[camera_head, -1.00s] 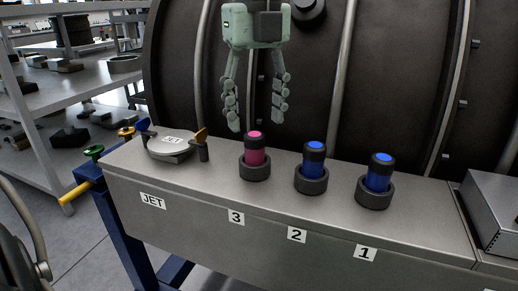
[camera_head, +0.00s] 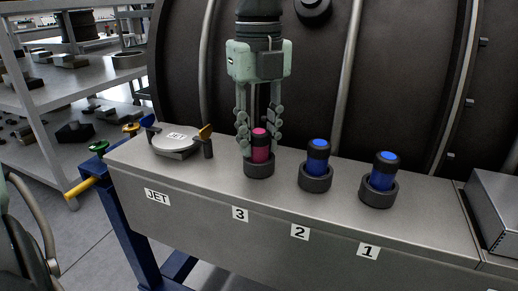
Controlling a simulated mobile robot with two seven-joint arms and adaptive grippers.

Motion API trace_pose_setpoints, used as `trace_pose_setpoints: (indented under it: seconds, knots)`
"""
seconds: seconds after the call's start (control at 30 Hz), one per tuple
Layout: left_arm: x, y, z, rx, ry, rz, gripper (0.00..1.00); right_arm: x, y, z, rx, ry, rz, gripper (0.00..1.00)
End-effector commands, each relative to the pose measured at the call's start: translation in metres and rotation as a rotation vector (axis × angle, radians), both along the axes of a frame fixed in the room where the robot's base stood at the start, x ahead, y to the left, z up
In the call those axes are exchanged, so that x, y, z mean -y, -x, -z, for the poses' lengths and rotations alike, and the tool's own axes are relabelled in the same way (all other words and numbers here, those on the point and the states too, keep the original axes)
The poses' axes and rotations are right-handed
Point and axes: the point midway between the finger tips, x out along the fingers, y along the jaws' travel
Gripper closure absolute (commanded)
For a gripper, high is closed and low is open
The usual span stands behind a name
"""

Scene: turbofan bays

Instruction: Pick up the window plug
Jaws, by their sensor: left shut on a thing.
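A pink plug (camera_head: 261,153) with a black collar and a pink top stands upright in a dark round holder (camera_head: 259,170) above the label 3. My left gripper (camera_head: 259,142) points straight down over it, with its fingers shut on the plug's upper part, one on each side. The plug's lower end is hidden in the holder. Two blue plugs stand in like holders, one above label 2 (camera_head: 317,158) and one above label 1 (camera_head: 383,171). Which plug is called the window plug is not marked.
A round grey piece marked JET (camera_head: 175,141) with blue and orange handles sits left on the grey bench (camera_head: 300,222). A large dark ribbed casing (camera_head: 400,80) rises close behind. A metal box (camera_head: 497,205) stands at right. Shelves with parts are at far left.

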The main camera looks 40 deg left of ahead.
Motion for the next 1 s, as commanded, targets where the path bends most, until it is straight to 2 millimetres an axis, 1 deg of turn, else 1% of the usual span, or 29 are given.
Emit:
trace_pose_setpoints:
  seconds: [0.03, 0.07, 0.1, 0.33, 0.47, 0.57, 0.7, 0.77, 1.0]
  knots:
    - [0.0, 0.0, 0.0, 0.0, 0.0, 0.0, 0.95, 0.0, 0.0, 0.0, 0.0, 0.0, 0.0, 0.6]
    - [0.0, 0.0, 0.0, 0.0, 0.0, 0.0, 0.99, 0.0, 0.0, 0.0, 0.0, 0.0, 0.0, 0.6]
    - [0.0, 0.0, -0.001, 0.001, 0.0, 0.0, 1.0, 0.0, 0.0, 0.0, 0.0, 0.0, 0.0, 0.6]
    - [0.0, 0.0, -0.001, 0.001, 0.0, 0.0, 1.0, 0.0, 0.0, 0.0, -0.001, 0.0, 0.0, 0.6]
    - [0.0, -0.001, -0.007, 0.004, -0.001, 0.0, 1.0, 0.0, 0.0, 0.0, -0.002, 0.0, 0.0, 0.6]
    - [0.0, -0.001, -0.018, 0.004, -0.001, -0.001, 1.0, 0.0, 0.001, 0.0, -0.003, 0.0, 0.001, 0.6]
    - [0.0, -0.001, -0.045, 0.005, -0.001, -0.001, 1.0, -0.001, 0.0, -0.004, 0.0, 0.001, 0.0, 0.6]
    - [-0.016, 0.002, -0.051, 0.004, 0.003, -0.005, 1.0, -0.001, -0.001, -0.005, 0.003, 0.001, 0.0, 0.6]
    - [-0.07, 0.013, -0.084, 0.004, 0.003, -0.003, 1.0, -0.001, 0.0, -0.009, 0.008, 0.002, 0.0, 0.6]
